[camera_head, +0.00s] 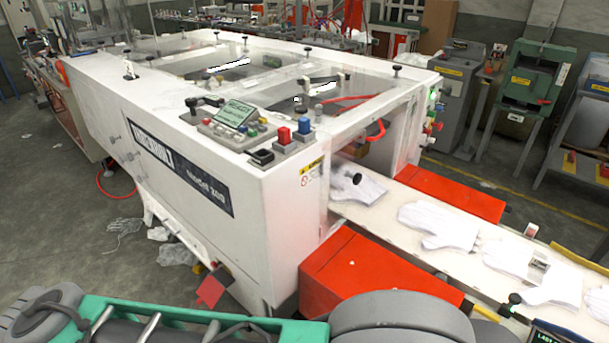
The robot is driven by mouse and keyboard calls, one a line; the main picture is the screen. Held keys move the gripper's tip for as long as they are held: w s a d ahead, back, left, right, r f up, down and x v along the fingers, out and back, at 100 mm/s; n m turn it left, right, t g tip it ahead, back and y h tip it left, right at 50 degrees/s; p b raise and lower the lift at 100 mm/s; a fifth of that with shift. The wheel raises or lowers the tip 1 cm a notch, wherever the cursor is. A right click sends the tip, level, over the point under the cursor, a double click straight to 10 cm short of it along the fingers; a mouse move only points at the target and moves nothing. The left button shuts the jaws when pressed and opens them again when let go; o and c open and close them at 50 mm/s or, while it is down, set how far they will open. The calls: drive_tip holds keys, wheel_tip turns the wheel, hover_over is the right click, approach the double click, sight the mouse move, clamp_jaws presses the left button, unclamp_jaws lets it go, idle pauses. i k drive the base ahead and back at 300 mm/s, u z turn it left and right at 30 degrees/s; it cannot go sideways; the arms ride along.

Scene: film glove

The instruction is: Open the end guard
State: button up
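The white machine (215,165) fills the middle, its outfeed end facing right. The end guard seems to be a clear panel over this end opening. A black knob (357,179) shows in front of a white glove there and looks to be on that panel. The panel's edges are hard to make out, so I cannot tell how far it is open. A red curved part (376,131) shows at the top of the opening. My gripper is not in view; grey and green parts at the bottom seem to be my own body.
A pale conveyor (390,213) runs out to the right with white gloves (437,226) on it. Red boxes (365,268) flank it near the opening. A control panel (237,118) sits on the machine's top. Plastic scraps (176,252) lie on the floor at left.

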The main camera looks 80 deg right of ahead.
sight(357, 178)
drive_tip(key=u, duration=0.1)
drive_tip(key=k, duration=0.7)
drive_tip(key=z, duration=1.65)
drive_tip(key=i, duration=0.5)
drive_tip(key=z, duration=0.05)
